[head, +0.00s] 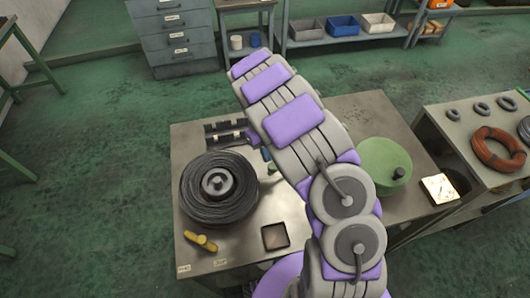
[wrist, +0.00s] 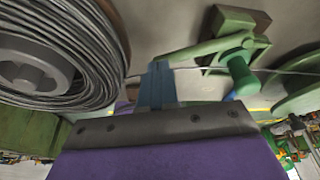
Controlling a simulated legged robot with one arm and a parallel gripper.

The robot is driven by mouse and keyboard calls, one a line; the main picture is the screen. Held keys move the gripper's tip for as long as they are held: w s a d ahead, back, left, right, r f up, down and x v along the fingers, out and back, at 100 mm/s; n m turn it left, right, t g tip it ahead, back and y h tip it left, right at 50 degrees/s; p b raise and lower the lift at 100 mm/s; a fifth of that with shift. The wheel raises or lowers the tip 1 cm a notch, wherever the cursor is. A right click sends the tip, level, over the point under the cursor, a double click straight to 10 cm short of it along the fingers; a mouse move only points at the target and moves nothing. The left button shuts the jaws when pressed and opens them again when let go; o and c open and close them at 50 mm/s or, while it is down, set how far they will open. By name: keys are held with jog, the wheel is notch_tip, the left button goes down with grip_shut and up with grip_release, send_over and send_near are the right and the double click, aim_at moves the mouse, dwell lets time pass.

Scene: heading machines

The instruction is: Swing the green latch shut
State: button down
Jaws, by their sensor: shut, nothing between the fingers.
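The green latch (wrist: 226,48) is at the upper right of the wrist view. It has a long arm reaching left and a round green knob (wrist: 240,72) standing out from it. My gripper (wrist: 158,78) is shut and empty, its blue fingers together just left of the knob, near the left end of the latch arm. I cannot tell whether they touch it. In the head view, my arm hides most of the latch; a small green part (head: 272,168) shows beside the arm.
A dark wire coil (head: 218,188) lies on the left of the metal table (head: 292,205) and fills the upper left of the wrist view. A green disc (head: 380,160) stands to the right. A yellow piece (head: 201,242) and a square tray (head: 274,236) lie near the front.

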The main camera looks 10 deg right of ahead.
jog(key=shift+s+d+n+h, duration=0.1)
jog(key=shift+s+n+h, duration=0.25)
jog(key=shift+n, duration=0.45)
